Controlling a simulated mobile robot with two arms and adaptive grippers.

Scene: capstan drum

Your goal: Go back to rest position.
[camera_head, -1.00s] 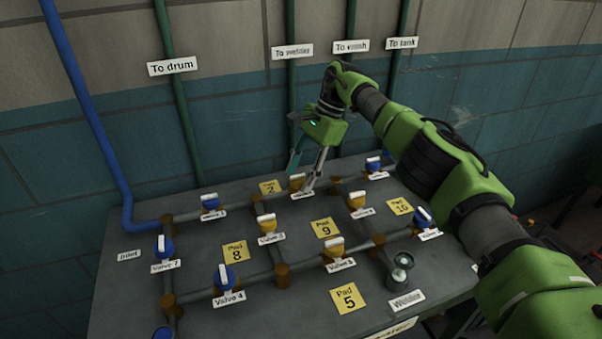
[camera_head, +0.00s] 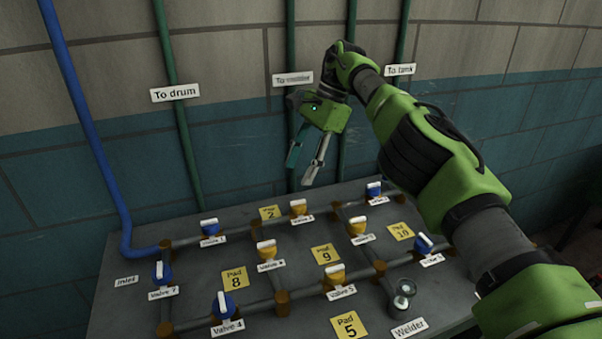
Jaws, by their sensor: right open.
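My right gripper (camera_head: 305,163) is open and empty. It hangs in the air above the far side of the grey bench, in front of the wall, with its fingers pointing down. It is above and apart from the yellow valve (camera_head: 298,208) near Pad 2. My right arm reaches in from the lower right. My left gripper is not in view.
The grey bench (camera_head: 205,268) carries pipes with several blue and yellow valves, such as the blue valve 4 (camera_head: 224,306). A round gauge-like part (camera_head: 403,295) stands near the Welder label (camera_head: 409,328). Green pipes and a blue pipe (camera_head: 85,130) run up the wall.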

